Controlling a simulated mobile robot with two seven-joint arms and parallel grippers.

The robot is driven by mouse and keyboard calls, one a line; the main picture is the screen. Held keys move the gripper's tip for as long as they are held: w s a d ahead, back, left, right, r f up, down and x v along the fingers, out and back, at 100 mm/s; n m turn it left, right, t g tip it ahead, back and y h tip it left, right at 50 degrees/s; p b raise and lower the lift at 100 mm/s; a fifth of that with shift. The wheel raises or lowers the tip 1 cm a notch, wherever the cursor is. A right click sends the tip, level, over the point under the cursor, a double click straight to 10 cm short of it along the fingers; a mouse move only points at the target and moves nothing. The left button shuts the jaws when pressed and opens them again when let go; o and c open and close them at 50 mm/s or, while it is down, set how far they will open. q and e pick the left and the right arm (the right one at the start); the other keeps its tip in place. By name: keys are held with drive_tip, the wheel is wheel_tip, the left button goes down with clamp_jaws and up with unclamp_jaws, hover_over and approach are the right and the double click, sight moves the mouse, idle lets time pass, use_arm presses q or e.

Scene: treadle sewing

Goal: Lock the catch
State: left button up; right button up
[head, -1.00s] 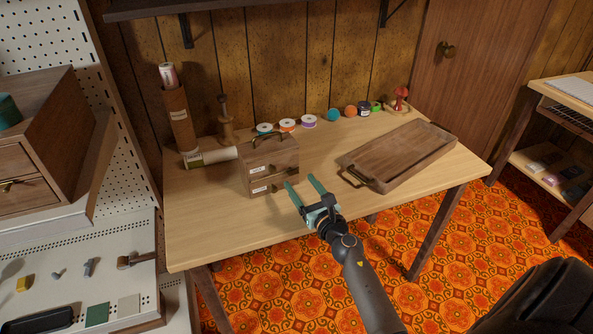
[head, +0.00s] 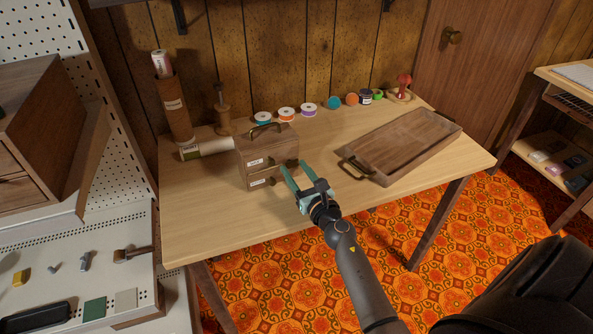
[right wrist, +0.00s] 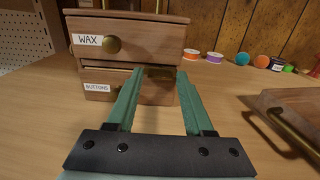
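A small wooden two-drawer box (head: 277,148) with a handle on top stands on the table. In the right wrist view its upper drawer (right wrist: 150,40) is labelled WAX and has a round brass knob (right wrist: 112,45). The lower drawer (right wrist: 98,87) is labelled BUTTONS and is partly hidden by a finger. A brass piece, seemingly the catch (right wrist: 160,73), sits at the right of the box front, between the two drawers. My right gripper (head: 294,166) is open, its green fingers pointing at the box front. The catch shows between the fingertips; contact cannot be told. My left gripper is out of view.
A wooden tray (head: 400,145) with brass handles lies to the right on the table. Thread spools (head: 286,114) and small jars line the back. A paper roll (head: 207,148) lies left of the box. The table front (head: 220,220) is clear.

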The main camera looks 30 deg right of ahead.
clamp_jaws()
drive_tip(key=shift+m, duration=0.3)
drive_tip(key=m, duration=0.3)
drive_tip(key=shift+m, duration=0.3)
drive_tip(key=m, duration=0.4)
drive_tip(key=shift+m+p, duration=0.3)
drive_tip(key=shift+p, duration=0.05)
drive_tip(key=m, duration=0.6)
drive_tip(key=shift+p, duration=0.3)
drive_tip(key=shift+m, duration=1.6)
